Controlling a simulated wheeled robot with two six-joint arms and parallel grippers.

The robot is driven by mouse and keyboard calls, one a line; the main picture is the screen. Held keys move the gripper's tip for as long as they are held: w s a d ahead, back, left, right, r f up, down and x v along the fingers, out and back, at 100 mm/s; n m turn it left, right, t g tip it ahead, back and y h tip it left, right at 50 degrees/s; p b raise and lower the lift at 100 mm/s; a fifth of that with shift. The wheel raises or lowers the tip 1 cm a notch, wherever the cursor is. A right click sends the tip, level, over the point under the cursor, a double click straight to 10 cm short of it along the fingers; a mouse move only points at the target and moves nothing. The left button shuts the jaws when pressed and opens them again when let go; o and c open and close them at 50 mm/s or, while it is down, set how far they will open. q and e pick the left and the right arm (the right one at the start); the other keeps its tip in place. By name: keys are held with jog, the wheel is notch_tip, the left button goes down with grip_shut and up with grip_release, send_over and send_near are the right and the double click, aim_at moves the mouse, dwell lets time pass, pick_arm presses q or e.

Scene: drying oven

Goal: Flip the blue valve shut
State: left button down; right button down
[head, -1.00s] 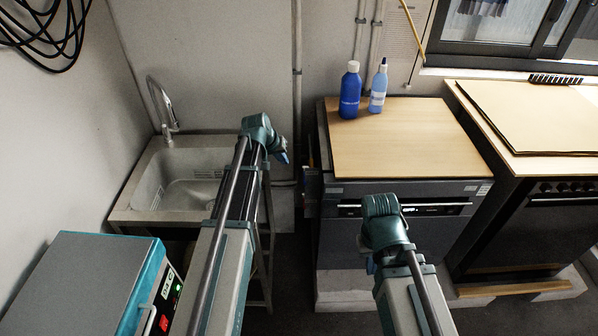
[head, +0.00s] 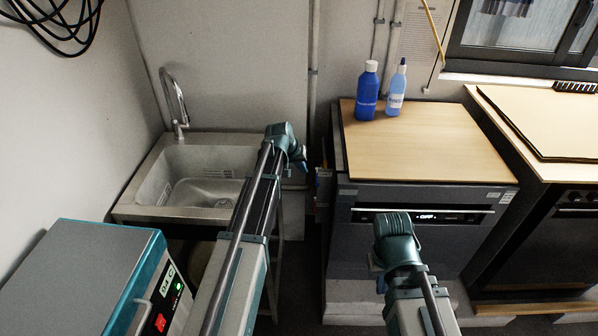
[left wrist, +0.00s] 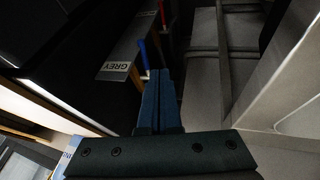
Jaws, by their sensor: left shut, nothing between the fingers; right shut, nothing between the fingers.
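A thin blue lever (left wrist: 144,57), which looks like the blue valve's handle, shows in the left wrist view just ahead of my left fingertips. It stands beside a grey plate labelled "GREY". My left gripper (left wrist: 159,74) is shut and empty, its tips close to the lever's near end; I cannot tell whether they touch. In the head view my left gripper (head: 303,166) hangs by the gap between the sink and the dark appliance. My right gripper (head: 381,284) is shut, mostly hidden behind its own wrist, in front of the appliance. The valve body is not clearly visible.
A red lever (left wrist: 163,14) lies beyond the blue one. The sink (head: 150,213) is at left, the drying oven (head: 75,265) at lower left. The dark appliance (head: 345,265) bears a wooden top with two blue bottles (head: 367,92). Dark floor shows between sink and appliance.

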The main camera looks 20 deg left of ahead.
pick_arm(q)
jog(key=w+d+f+b, duration=0.2)
jog(key=d+f+b, duration=0.1)
jog(key=f, duration=0.1)
jog(key=shift+w+f+b, duration=0.25)
jog(key=shift+f+b, duration=0.1)
jog(key=shift+f, duration=0.05)
